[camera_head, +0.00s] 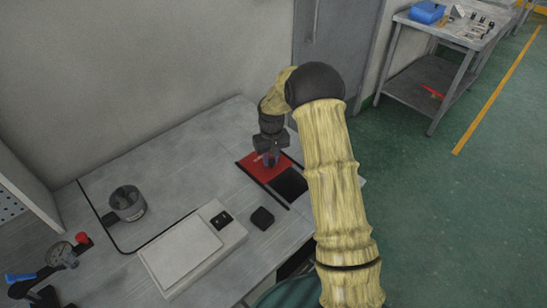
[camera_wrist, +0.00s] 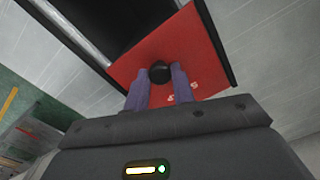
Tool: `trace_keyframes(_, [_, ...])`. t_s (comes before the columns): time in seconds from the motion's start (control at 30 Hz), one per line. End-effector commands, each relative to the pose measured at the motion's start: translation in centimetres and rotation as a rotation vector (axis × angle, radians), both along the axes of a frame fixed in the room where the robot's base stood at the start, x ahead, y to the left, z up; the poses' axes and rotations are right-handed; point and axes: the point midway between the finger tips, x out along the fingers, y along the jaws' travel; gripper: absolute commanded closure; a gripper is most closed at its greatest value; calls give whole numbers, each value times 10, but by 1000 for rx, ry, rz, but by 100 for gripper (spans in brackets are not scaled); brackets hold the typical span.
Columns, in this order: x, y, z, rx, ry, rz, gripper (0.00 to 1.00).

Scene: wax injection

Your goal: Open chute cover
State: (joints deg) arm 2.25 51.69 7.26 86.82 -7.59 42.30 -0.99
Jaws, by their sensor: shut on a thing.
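The red chute cover (camera_head: 259,167) lies in its dark rails on the grey worktable, at the middle of the head view. Beside it, to the lower right, is the dark chute opening (camera_head: 290,183). In the wrist view the red cover (camera_wrist: 205,65) has a black round knob (camera_wrist: 159,72) and white lettering. The dark opening also shows in the wrist view (camera_wrist: 115,22), at the upper left of the cover. My gripper (camera_head: 270,160) points down at the cover. Its two purple fingers (camera_wrist: 159,80) are shut on the knob, one on each side.
A white scale (camera_head: 182,252) and a small black block (camera_head: 262,218) stand in front of the cover. A metal pot (camera_head: 127,203) stands at the left, near a gauge (camera_head: 60,253). A trolley with tools (camera_head: 455,28) stands at the back right. The green floor at right is clear.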

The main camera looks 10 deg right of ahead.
Motion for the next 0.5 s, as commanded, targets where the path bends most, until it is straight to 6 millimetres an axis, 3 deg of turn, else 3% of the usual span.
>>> trace_keyframes(0.03, [4, -7, 1, -13, -11, -5, 69])
trace_keyframes(0.1, [3, -4, 1, -13, -11, 2, 56])
trace_keyframes(0.13, [3, -2, 1, -13, -11, 4, 53])
trace_keyframes(0.5, [2, -1, 5, -11, -10, 4, 53])
